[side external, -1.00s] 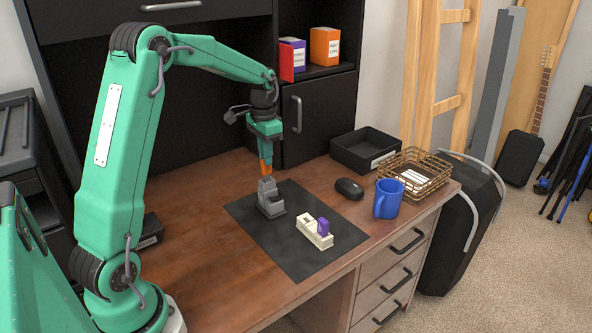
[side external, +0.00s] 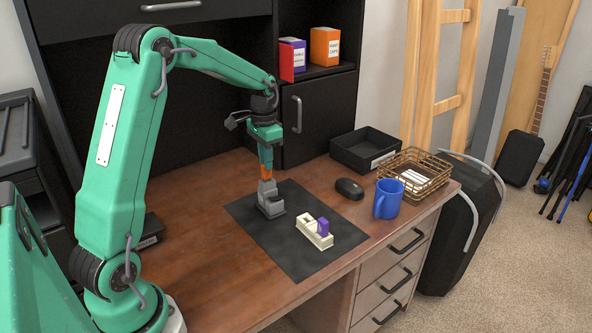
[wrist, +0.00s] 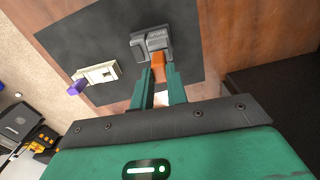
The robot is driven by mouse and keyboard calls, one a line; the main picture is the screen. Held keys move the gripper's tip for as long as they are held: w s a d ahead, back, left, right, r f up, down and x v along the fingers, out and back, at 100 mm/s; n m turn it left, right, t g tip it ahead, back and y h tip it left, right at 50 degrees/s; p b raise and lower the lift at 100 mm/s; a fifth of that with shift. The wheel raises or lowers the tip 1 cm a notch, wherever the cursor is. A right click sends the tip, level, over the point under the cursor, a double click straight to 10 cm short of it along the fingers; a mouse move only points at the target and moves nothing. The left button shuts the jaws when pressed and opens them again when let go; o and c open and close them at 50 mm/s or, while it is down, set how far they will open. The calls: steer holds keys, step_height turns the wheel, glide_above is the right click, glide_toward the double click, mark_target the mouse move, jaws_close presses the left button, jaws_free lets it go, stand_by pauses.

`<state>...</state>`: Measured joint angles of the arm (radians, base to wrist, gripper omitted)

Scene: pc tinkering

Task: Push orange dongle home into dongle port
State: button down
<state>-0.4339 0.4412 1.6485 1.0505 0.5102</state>
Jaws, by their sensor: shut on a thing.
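The orange dongle (wrist: 158,64) is between the fingertips of my gripper (wrist: 160,74) in the wrist view; the gripper is shut on it. The dongle's far end meets the near side of a stepped grey block (wrist: 152,44); how deep it sits there is hidden. In the side view my gripper (side external: 265,170) points down right above the upright part of the grey block (side external: 270,205). A cream block (side external: 313,234) with a purple dongle (side external: 323,228) standing in one end lies to the right. I cannot tell from labels which block has the port.
Both blocks stand on a black mat (side external: 300,262) on the wooden desk. A black mouse (side external: 349,189), blue mug (side external: 388,198), wire basket (side external: 415,174) and black tray (side external: 365,150) are to the right. The mat's front is clear.

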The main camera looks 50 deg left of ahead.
steer(key=shift+f, duration=0.15)
steer(key=c, duration=1.3)
jaws_free()
steer(key=shift+r, duration=2.55)
step_height(320, 180, up, 8)
steer(key=shift+d, duration=0.1)
